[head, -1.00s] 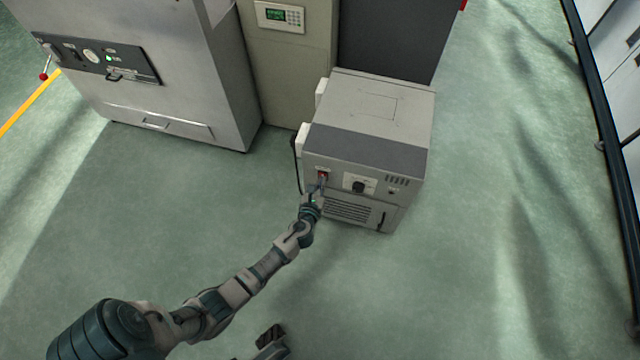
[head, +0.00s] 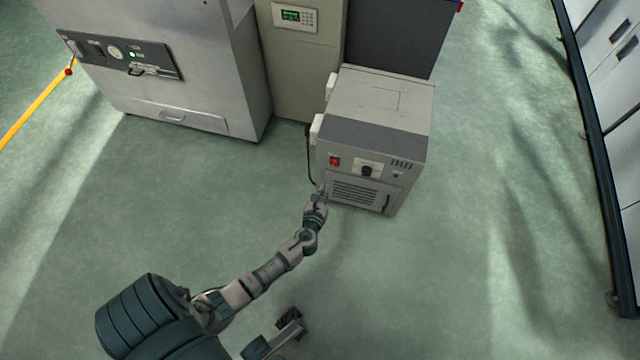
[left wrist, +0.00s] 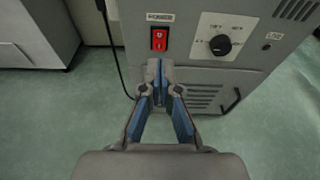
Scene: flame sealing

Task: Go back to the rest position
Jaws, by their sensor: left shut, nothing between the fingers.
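My left gripper (head: 322,190) is shut and empty, with its arm stretched out toward the small grey machine (head: 385,97). In the left wrist view its blue-padded fingertips (left wrist: 158,68) meet below the red power switch (left wrist: 159,40). The fingertips overlap the machine's front in that view, and I cannot tell whether they touch it. In the head view the red switch (head: 334,161) is uncovered, above and right of the gripper. A dark object at the bottom edge (head: 290,318) seems to be part of my right arm, and its fingers cannot be made out.
A black knob (head: 366,171) sits right of the switch. A large grey cabinet (head: 190,60) stands at the upper left and a beige cabinet (head: 298,70) with a keypad behind. A dark rail (head: 590,130) runs along the right. The green floor (head: 470,270) is clear.

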